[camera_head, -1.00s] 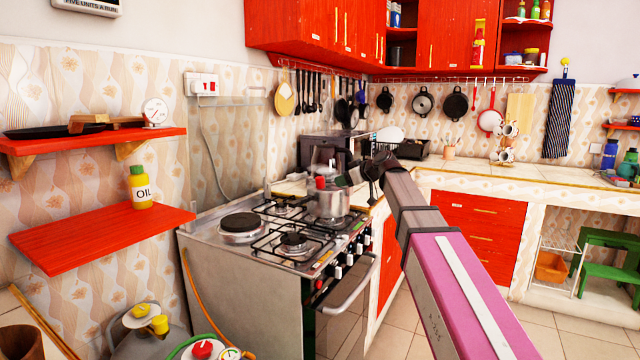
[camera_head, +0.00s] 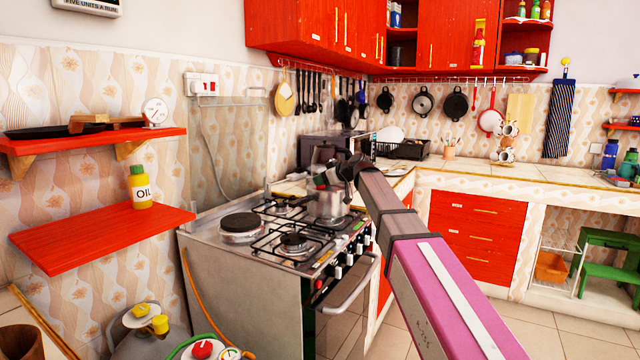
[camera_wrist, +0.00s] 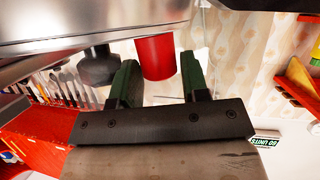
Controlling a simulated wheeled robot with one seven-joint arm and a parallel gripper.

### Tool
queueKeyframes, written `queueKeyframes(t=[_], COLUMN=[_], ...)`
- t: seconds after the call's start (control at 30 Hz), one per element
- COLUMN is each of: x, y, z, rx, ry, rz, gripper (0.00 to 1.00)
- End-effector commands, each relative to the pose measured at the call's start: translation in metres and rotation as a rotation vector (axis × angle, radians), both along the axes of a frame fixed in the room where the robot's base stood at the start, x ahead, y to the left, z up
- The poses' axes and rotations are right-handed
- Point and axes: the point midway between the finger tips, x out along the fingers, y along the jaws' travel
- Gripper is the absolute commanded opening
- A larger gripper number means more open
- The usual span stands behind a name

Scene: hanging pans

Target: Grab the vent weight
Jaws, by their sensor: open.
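The pressure cooker (camera_head: 328,206) stands on the stove, its silver body partly hidden behind my arm and gripper. In the wrist view, its shiny lid (camera_wrist: 60,30) fills the top left. The vent weight (camera_wrist: 155,56), a red cylinder, sticks out from the lid, with a dark knob (camera_wrist: 98,66) beside it. My gripper (camera_wrist: 158,75) is open, and its two green fingers reach to either side of the red cylinder. I cannot tell whether they touch it. In the head view, the gripper (camera_head: 322,180) is at the cooker's top, small and partly hidden.
The stove (camera_head: 265,265) has several burners, with free grates left of the cooker. A dark microwave (camera_head: 325,148) stands behind it. Red wall shelves (camera_head: 105,240) are at the left, one with an oil bottle (camera_head: 140,188). Utensils hang on the back wall.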

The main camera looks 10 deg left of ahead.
Motion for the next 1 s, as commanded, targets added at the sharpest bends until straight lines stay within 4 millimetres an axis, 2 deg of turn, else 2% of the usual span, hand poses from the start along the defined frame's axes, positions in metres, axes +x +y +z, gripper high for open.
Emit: queueKeyframes(t=[0.1,0.33,0.37,0.43,0.47,0.8,1.0], x=[0.008,0.008,0.008,0.008,0.008,0.008,0.009], y=[0.012,0.013,0.013,0.013,0.013,0.013,0.013], z=[-0.006,-0.007,-0.007,-0.007,-0.007,-0.005,0.007], rx=[0.000,-0.001,-0.001,-0.001,-0.001,0.000,0.000], ry=[0.002,0.000,0.000,0.000,0.000,0.000,0.000], rz=[0.000,-0.001,-0.001,0.000,-0.001,-0.001,-0.001], gripper=[0.42,0.42,0.38,0.16,0.11,0.11,0.11])
